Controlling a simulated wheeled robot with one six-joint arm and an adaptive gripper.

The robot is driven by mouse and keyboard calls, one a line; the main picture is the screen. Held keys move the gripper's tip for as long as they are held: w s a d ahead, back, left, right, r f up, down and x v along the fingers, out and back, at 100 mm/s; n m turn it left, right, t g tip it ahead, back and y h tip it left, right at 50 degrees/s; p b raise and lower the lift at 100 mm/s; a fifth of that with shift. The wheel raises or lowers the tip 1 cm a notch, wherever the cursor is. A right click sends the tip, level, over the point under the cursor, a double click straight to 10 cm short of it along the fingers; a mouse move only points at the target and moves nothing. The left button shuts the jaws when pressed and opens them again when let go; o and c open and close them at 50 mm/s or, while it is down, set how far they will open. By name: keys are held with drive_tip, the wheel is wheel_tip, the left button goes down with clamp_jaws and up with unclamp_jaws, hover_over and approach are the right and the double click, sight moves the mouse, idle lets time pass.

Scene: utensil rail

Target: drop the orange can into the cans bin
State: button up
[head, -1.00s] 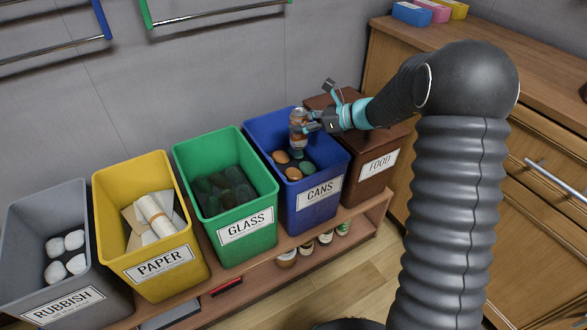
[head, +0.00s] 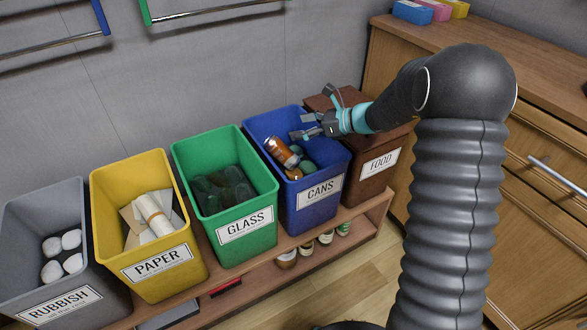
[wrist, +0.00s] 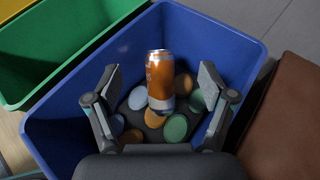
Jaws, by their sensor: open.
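The orange can (head: 281,151) is inside the blue cans bin (head: 318,198), tilted, among the round can ends there. In the wrist view the orange can (wrist: 160,78) shows between and beyond my two fingers, clear of both, with the blue bin wall (wrist: 222,40) around it. My gripper (head: 305,127) is open and empty above the bin, to the right of the can in the head view; it also shows in the wrist view (wrist: 157,88). Whether the can is at rest cannot be told.
The green glass bin (head: 225,174) stands left of the cans bin, then the yellow paper bin (head: 152,262) and the grey rubbish bin (head: 60,285). The brown food bin (head: 372,168) stands close on the right. A wooden cabinet (head: 545,190) is further right.

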drive_tip(key=v, duration=1.2)
